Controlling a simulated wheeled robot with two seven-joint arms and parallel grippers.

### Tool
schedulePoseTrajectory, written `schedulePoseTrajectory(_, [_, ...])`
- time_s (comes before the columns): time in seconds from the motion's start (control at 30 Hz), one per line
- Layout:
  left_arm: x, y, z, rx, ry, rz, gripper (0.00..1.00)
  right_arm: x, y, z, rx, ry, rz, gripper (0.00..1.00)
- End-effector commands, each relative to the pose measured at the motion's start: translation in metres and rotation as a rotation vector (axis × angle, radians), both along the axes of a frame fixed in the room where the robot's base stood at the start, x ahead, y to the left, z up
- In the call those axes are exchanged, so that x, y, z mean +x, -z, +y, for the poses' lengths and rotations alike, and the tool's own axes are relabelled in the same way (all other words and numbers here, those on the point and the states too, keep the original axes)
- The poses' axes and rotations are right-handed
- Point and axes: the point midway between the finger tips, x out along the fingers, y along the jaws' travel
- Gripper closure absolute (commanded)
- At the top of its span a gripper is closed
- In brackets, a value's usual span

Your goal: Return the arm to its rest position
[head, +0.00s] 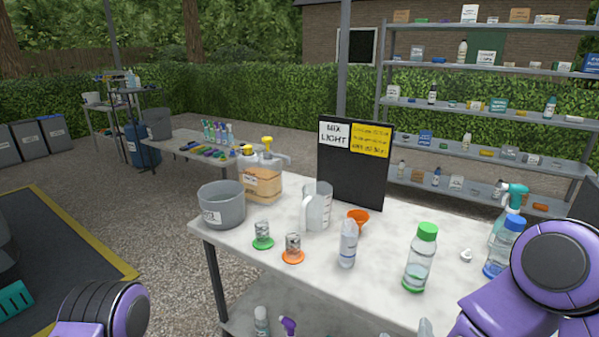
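Part of my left arm (118,308), purple with a dark ribbed part, shows at the bottom left corner. Part of my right arm (505,300), purple with a round black cap, rises at the bottom right in front of the table's right end. It hides part of the tabletop there. Neither gripper shows in the head view, so I cannot see their fingers or whether they hold anything.
A pale table (330,265) carries a grey bucket (222,207), a clear pitcher (317,207), an orange funnel (358,218), a green-capped bottle (420,260) and a black sign board (352,180). Shelves (480,110) stand behind. Gravel ground (165,225) is open at left.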

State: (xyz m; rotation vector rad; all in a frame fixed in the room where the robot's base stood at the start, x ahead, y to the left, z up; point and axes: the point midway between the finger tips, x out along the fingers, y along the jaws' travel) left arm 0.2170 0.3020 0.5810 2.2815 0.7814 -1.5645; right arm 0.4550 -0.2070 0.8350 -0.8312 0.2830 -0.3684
Motion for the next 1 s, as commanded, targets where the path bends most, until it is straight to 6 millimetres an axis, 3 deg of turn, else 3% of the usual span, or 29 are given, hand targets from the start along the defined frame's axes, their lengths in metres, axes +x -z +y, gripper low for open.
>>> schedulePoseTrajectory(0.17, [0.0,0.0,0.0,0.0,0.0,0.0,0.05,-0.009,0.058,0.007,-0.488,-0.262,0.39,0.05])
schedulePoseTrajectory(0.23, [0.0,0.0,0.0,0.0,0.0,0.0,0.05,-0.026,0.097,0.004,-0.738,-0.432,0.6,0.05])
schedulePoseTrajectory(0.37, [0.0,0.0,0.0,0.0,0.0,0.0,0.05,-0.096,0.183,-0.021,-1.178,-0.861,1.017,0.05])
schedulePoseTrajectory(0.4, [0.0,0.0,0.0,0.0,0.0,0.0,0.05,-0.122,0.203,-0.032,-1.26,-0.985,1.118,0.05])
schedulePoseTrajectory(0.5, [0.0,0.0,0.0,0.0,0.0,0.0,0.05,-0.18,0.235,-0.062,-1.352,-1.202,1.313,0.05])
schedulePoseTrajectory(0.63, [0.0,0.0,0.0,0.0,0.0,0.0,0.05,-0.225,0.249,-0.093,-1.355,-1.264,1.456,0.05])
schedulePoseTrajectory(1.0, [0.0,0.0,0.0,0.0,0.0,0.0,0.05,-0.225,0.249,-0.093,-1.355,-1.264,1.456,0.05])
